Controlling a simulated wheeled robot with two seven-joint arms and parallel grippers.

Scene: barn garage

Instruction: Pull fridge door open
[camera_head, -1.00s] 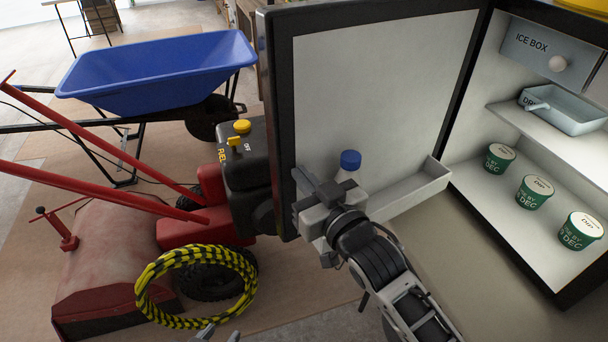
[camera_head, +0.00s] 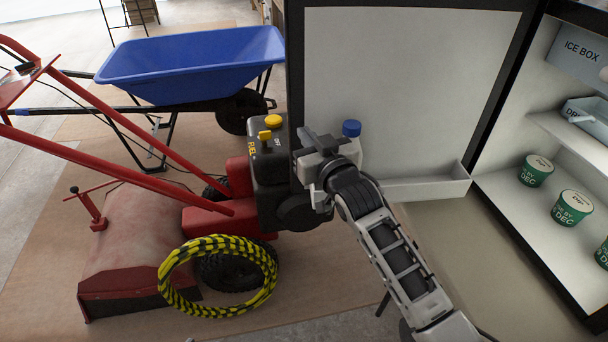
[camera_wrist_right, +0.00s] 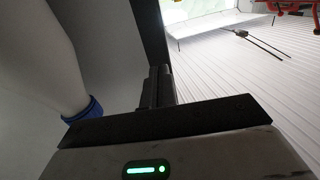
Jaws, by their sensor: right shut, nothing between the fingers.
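The fridge door (camera_head: 400,90) stands wide open, with its pale inner panel and door shelf facing me. The fridge interior (camera_head: 520,200) shows at the right. My right gripper (camera_head: 308,142) is shut and empty, at the inner side of the door's free edge, beside a white bottle with a blue cap (camera_head: 351,128). In the right wrist view the closed fingers (camera_wrist_right: 158,85) lie close to the door's dark edge (camera_wrist_right: 153,35); whether they touch it I cannot tell. The bottle (camera_wrist_right: 50,60) is at the left there. My left gripper is not in view.
A red machine (camera_head: 130,260) with a black engine (camera_head: 270,170) stands just left of the door, close to its free edge. A blue wheelbarrow (camera_head: 190,62) is behind it. A yellow-black coil (camera_head: 170,285) leans in front. Green tubs (camera_head: 535,170) sit inside the fridge.

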